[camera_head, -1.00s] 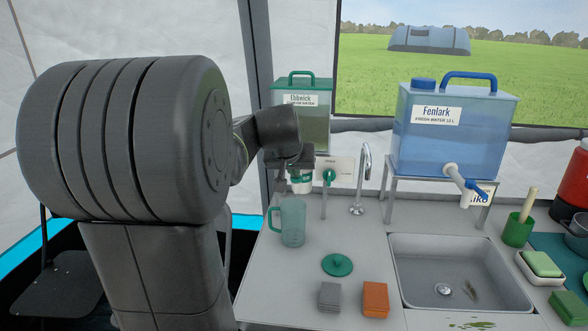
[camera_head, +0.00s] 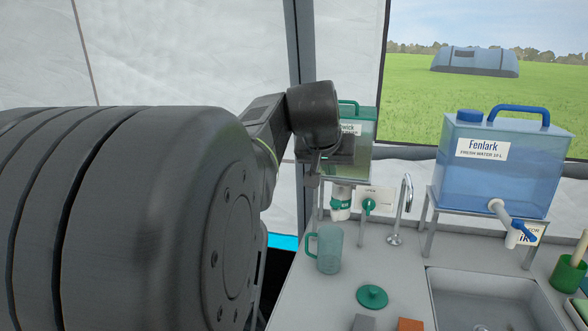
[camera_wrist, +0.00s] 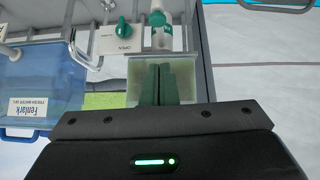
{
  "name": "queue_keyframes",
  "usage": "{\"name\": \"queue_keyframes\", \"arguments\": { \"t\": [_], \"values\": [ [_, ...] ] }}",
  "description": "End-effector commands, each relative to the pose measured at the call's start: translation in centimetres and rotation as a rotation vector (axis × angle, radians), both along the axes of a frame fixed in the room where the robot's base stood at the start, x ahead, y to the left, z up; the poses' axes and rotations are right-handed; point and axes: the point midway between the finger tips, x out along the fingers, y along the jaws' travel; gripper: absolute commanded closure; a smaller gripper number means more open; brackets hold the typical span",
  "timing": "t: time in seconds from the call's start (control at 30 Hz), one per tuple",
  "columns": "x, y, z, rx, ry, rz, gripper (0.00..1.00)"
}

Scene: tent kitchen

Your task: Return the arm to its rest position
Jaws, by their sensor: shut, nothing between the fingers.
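My gripper (camera_head: 340,150) is up in front of the green water tank (camera_head: 362,130) in the head view, partly hidden by my own wrist. In the wrist view my gripper (camera_wrist: 166,72) shows its two fingers shut together, with nothing between them. The fingers overlap the pale green tank (camera_wrist: 138,70) in that view. My arm is bent, and its large dark shoulder fills the left of the head view.
A faucet (camera_head: 404,215), a green lid (camera_head: 372,297) and a sink (camera_head: 480,300) lie to the right. The blue Fenlark tank (camera_head: 500,170) stands on a rack.

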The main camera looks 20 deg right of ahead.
Motion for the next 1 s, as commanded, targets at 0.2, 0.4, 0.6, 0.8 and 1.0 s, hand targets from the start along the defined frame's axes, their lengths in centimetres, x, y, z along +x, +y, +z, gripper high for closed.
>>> {"name": "queue_keyframes", "arguments": {
  "t": [0.2, 0.4, 0.6, 0.8, 1.0],
  "values": [
    [0.1, 0.0, -0.1, 0.0, 0.0, 0.0, 1.0],
    [0.7, -0.5, -1.0, 0.001, 0.001, 0.0, 1.0],
    [2.3, -1.7, -3.3, 0.001, 0.003, -0.001, 1.0],
    [4.5, -3.2, -6.1, 0.001, 0.002, -0.002, 1.0],
    [4.7, -3.2, -4.3, 0.003, 0.004, -0.002, 1.0]
  ]
}}
